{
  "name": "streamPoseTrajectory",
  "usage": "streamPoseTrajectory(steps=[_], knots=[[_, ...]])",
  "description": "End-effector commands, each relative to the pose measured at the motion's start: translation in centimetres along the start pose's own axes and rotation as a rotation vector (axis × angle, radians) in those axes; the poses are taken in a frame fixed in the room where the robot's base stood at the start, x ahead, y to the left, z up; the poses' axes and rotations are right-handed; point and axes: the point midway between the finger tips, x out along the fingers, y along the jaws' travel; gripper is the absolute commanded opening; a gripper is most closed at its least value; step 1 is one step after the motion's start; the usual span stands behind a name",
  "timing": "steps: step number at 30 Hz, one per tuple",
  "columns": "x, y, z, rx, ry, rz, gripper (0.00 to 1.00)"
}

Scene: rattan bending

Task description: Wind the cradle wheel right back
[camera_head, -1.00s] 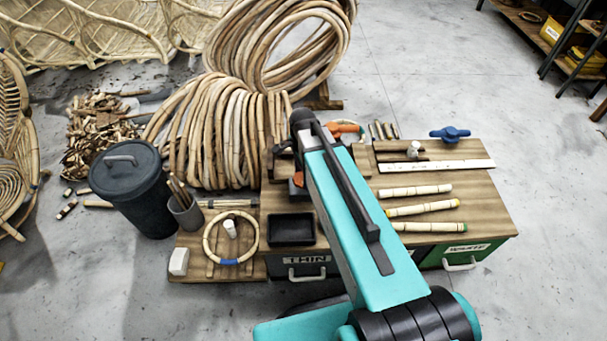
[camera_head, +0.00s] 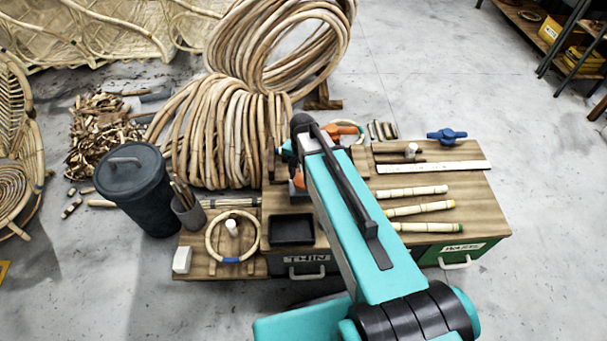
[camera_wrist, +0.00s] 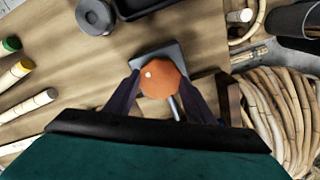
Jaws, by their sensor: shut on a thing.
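The wheel, a round orange knob (camera_wrist: 165,77), sits on a dark grey block (camera_wrist: 158,52) in the wrist view, with a metal rod showing beneath it. My gripper (camera_wrist: 162,86) has its two dark fingers closed on either side of the knob. My arm hides the fingers and most of the cradle there.
The wooden bench (camera_head: 470,205) carries several pale rattan pieces (camera_head: 418,192), a white ruler (camera_head: 440,167), a blue-handled tool (camera_head: 447,134) and a black tray (camera_head: 292,229). A rattan ring (camera_head: 210,240) lies left. A dark bin (camera_head: 140,205) and big rattan coils (camera_head: 215,130) stand beyond.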

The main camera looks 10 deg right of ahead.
Motion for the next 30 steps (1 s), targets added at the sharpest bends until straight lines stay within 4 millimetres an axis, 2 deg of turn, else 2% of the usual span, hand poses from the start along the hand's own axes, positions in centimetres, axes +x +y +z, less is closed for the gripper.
streamPoseTrajectory(steps=[30], knots=[[-0.02, 0.18, 0.21, -0.946, -0.008, 0.001, 0.27]])
